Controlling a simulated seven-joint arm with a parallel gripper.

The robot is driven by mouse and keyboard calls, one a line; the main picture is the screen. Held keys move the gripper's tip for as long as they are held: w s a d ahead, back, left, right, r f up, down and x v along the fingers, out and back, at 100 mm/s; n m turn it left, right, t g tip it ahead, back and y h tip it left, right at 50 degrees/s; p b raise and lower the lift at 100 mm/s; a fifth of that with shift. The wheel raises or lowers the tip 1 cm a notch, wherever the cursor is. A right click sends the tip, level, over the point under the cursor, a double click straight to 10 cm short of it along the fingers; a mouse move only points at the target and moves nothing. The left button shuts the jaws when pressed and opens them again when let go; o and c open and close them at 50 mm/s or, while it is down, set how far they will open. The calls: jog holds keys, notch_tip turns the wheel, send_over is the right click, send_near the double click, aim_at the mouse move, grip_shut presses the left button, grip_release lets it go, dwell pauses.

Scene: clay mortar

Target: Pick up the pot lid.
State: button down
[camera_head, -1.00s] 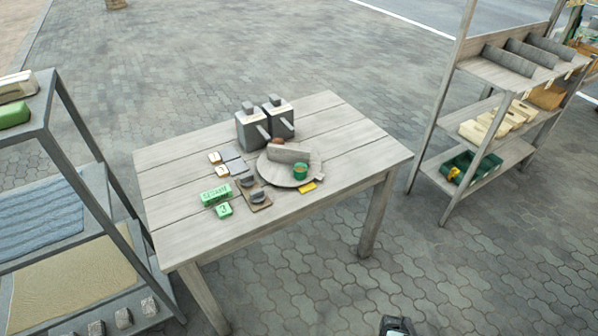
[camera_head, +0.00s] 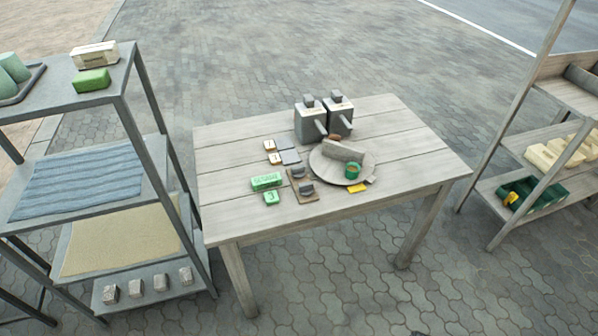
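I cannot single out a pot lid for certain. Two grey boxy vessels (camera_head: 309,126) stand at the back of the wooden table (camera_head: 230,213), each with a small block-like knob on top and a stub sticking out toward the front right. Small dark grey pieces (camera_head: 305,188) sit on a little brown board in front of them; they could be lids or handles, too small to tell. My gripper is not in view.
A round board (camera_head: 325,171) holds a grey slab (camera_head: 344,151) and a green cup (camera_head: 351,171). Green blocks (camera_head: 266,181), small tiles and a yellow piece (camera_head: 357,188) lie nearby. Shelves stand left (camera_head: 150,145) and right (camera_head: 498,183). The table's right end is clear.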

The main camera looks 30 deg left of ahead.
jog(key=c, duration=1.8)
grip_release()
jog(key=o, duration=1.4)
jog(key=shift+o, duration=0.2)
